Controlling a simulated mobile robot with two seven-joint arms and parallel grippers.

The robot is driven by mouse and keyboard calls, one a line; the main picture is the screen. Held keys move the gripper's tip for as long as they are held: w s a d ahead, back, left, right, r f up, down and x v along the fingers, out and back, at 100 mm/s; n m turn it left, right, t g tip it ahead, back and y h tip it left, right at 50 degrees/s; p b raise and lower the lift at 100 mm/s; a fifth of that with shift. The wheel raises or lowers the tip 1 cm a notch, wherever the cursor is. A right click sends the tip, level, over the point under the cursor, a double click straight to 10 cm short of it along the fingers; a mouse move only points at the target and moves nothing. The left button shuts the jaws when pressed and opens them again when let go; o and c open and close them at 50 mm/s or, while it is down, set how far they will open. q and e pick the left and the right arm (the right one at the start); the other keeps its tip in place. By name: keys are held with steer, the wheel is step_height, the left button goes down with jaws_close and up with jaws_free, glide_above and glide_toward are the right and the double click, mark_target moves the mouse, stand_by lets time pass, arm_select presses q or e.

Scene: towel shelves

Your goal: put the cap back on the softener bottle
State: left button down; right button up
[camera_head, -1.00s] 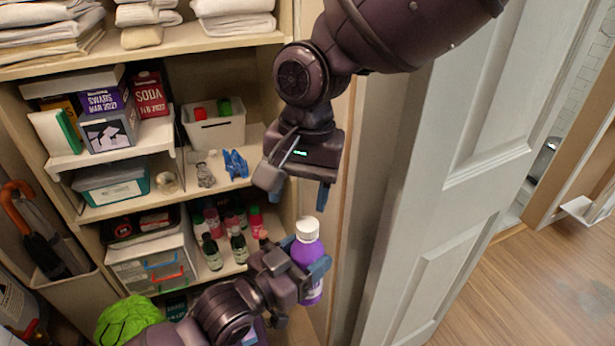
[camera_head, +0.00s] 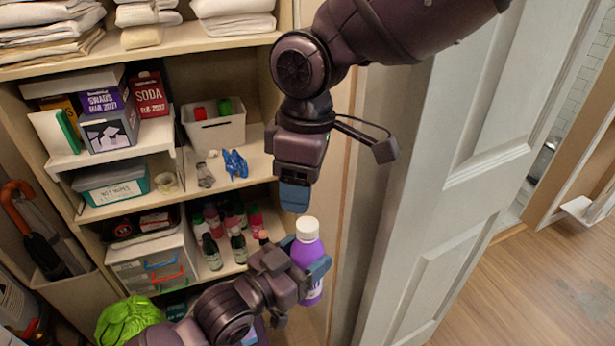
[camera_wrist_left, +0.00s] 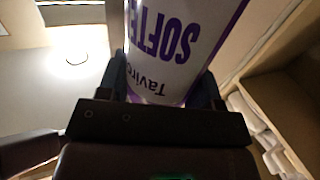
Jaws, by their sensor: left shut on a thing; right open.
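The softener bottle (camera_head: 306,256) is purple with a white cap (camera_head: 307,228) on its top, and it stands nearly upright. My left gripper (camera_head: 312,275) is shut on the bottle's body. The bottle's label, reading "SOFTE", shows in the left wrist view (camera_wrist_left: 170,45) between the left gripper's fingers (camera_wrist_left: 163,88); the cap is out of that view. My right gripper (camera_head: 295,198) is open, just above and slightly left of the cap, apart from it. It is seen edge-on, with one blue fingertip showing. Whether the cap is fully seated cannot be told.
Shelves stand behind and to the left, with several small bottles (camera_head: 238,244), a white bin (camera_head: 213,128), boxes (camera_head: 108,128) and folded towels (camera_head: 232,20). A white door (camera_head: 440,190) is to the right. Open floor (camera_head: 510,290) lies beyond it.

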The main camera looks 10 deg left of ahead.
mark_target(307, 223)
steer(key=n, duration=0.6)
steer(key=shift+r, duration=0.15)
steer(key=n, duration=0.5)
steer(key=shift+w+d+r+n, duration=0.1)
steer(key=shift+n, duration=0.3)
steer(key=n, duration=0.7)
steer(key=shift+d+h, duration=0.25)
steer(key=shift+h, duration=0.05)
steer(key=n, duration=0.6)
steer(key=shift+w+f, duration=0.1)
steer(key=shift+f, duration=3.95)
